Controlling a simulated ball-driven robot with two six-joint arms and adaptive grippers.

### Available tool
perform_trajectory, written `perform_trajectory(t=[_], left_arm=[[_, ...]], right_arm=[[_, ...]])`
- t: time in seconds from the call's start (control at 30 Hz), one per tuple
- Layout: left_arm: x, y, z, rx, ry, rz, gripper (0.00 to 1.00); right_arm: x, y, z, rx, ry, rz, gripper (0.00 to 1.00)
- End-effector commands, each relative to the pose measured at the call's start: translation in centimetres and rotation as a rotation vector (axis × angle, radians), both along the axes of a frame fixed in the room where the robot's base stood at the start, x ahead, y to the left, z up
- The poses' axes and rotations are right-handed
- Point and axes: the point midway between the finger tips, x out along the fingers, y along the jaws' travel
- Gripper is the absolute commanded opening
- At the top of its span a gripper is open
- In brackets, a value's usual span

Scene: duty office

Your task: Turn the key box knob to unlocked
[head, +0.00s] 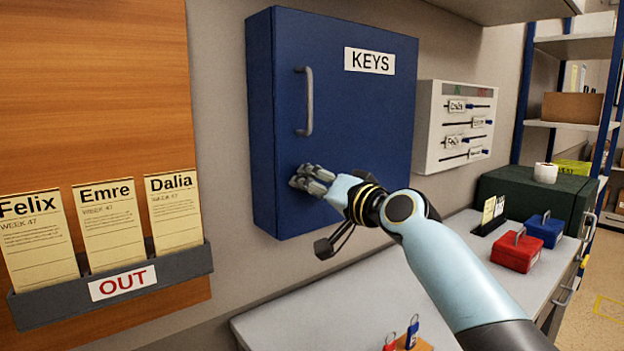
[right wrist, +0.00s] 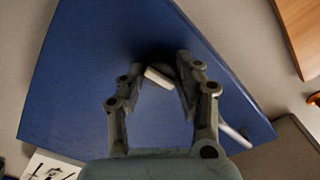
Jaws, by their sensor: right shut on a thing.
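The blue key box (head: 345,110) hangs on the wall, with a KEYS label (head: 369,60) and a grey vertical handle (head: 305,101) on its closed door. My right gripper (head: 303,181) is at the lower left of the door, shut on the knob. In the right wrist view, the pale knob (right wrist: 158,76) shows between the fingertips of my right gripper (right wrist: 166,68), tilted in that picture. The gripper hides the knob in the head view, and I cannot read any lock marking. My left gripper is not in view.
A white slider board (head: 428,125) hangs right of the box. A card rack marked OUT (head: 190,264) is at the left.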

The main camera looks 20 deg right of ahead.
Motion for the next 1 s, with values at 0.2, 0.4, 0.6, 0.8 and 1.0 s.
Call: perform_trajectory(t=[0.2,0.4,0.6,0.8,1.0], left_arm=[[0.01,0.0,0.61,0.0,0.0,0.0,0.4],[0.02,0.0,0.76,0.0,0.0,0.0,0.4],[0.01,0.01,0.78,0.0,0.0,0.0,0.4],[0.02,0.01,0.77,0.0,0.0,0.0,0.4],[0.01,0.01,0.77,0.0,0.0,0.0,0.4]], right_arm=[[-0.02,-0.01,0.0,0.087,0.033,0.0,0.01],[-0.02,-0.01,-0.05,0.125,0.046,-0.001,0.01],[-0.01,0.0,-0.08,0.133,0.049,-0.001,0.01],[-0.01,0.0,-0.08,0.133,0.049,0.001,0.01],[-0.01,-0.01,-0.06,0.133,0.048,0.0,0.53]])
